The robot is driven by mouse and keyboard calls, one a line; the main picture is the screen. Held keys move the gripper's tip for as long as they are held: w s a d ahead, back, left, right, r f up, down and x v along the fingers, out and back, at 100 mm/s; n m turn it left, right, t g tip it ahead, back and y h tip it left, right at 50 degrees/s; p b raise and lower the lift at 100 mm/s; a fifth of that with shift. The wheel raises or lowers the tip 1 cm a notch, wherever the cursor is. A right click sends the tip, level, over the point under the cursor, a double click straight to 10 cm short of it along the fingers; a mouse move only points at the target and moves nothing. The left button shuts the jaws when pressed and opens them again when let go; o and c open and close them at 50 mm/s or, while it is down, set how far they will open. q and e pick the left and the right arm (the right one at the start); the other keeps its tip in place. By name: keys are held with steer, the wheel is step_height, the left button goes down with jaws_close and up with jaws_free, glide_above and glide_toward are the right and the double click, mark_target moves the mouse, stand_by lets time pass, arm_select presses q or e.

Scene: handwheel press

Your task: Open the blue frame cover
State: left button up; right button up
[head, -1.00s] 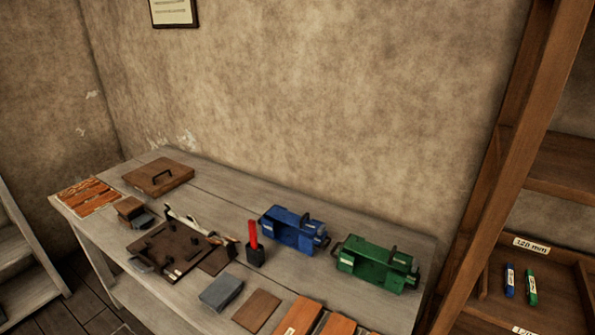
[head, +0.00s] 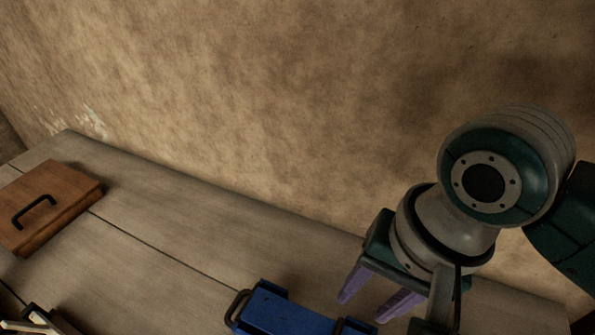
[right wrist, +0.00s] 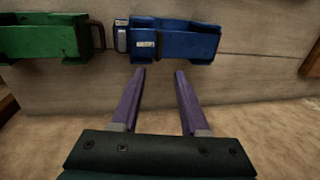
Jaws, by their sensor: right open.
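The blue frame (head: 285,312) lies on the bench at the bottom edge of the head view, partly cut off, with a dark handle at its left end. In the right wrist view the blue frame (right wrist: 192,45) shows at the top, with a dark handle across its side and a grey part with a pale label at its left end. Its cover looks shut, though I cannot be sure. My right gripper (head: 365,307) is open and empty, its purple fingers pointing toward the blue frame, apart from it. My left gripper is out of view.
A green frame (right wrist: 45,37) stands beside the blue one in the right wrist view. A brown board with a handle (head: 50,205) lies at the left of the bench (head: 190,235). The bench between is clear. The wall (head: 250,110) rises close behind.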

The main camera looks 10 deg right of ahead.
mark_target(339, 330)
steer(key=f, duration=0.3)
steer(key=a+f+b, duration=0.1)
steer(key=f, duration=0.2)
steer(key=f+b, duration=0.1)
steer(key=f, duration=0.2)
steer(key=shift+w+a, duration=0.15)
steer(key=shift+w, duration=0.15)
steer(key=shift+w+a+f, duration=0.1)
steer(key=shift+f, duration=0.35)
jaws_close()
stand_by(0.6)
